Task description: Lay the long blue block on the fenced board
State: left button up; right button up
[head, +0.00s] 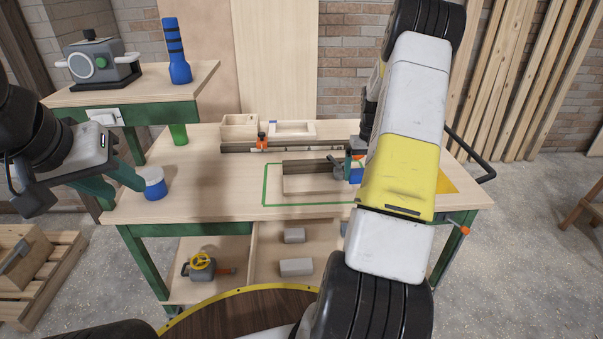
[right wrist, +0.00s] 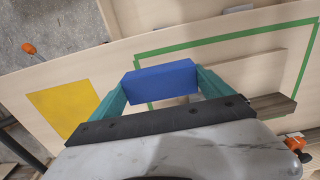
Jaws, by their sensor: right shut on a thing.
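The long blue block (right wrist: 160,80) is clamped between the teal fingers of my right gripper (right wrist: 161,86) in the right wrist view. In the head view only part of the blue block (head: 356,174) shows beside my right arm. The fenced board (head: 310,186), pale with a dark fence strip along its back, lies inside a green tape outline on the bench. It also shows in the right wrist view (right wrist: 252,72), beyond the block; whether the block touches it I cannot tell. My left gripper (head: 122,187) is open, near a blue jar with a white lid (head: 154,186).
A yellow patch (right wrist: 65,108) marks the bench top (head: 225,178) on the right. An orange-handled clamp (head: 262,140), a rail and wooden trays (head: 238,126) stand at the back. A raised shelf (head: 200,85) carries a grey device and a blue bottle (head: 173,55).

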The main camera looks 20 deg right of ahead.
jog(key=shift+w+f, duration=0.15)
send_over(318, 185)
jog(key=shift+d+f, duration=0.15)
jog(key=shift+f, duration=0.5)
jog(key=shift+a+f, duration=0.2)
jog(key=shift+f, duration=1.6)
jog(key=shift+f, duration=0.1)
jog(key=o, duration=1.3)
jog(key=shift+c, duration=0.2)
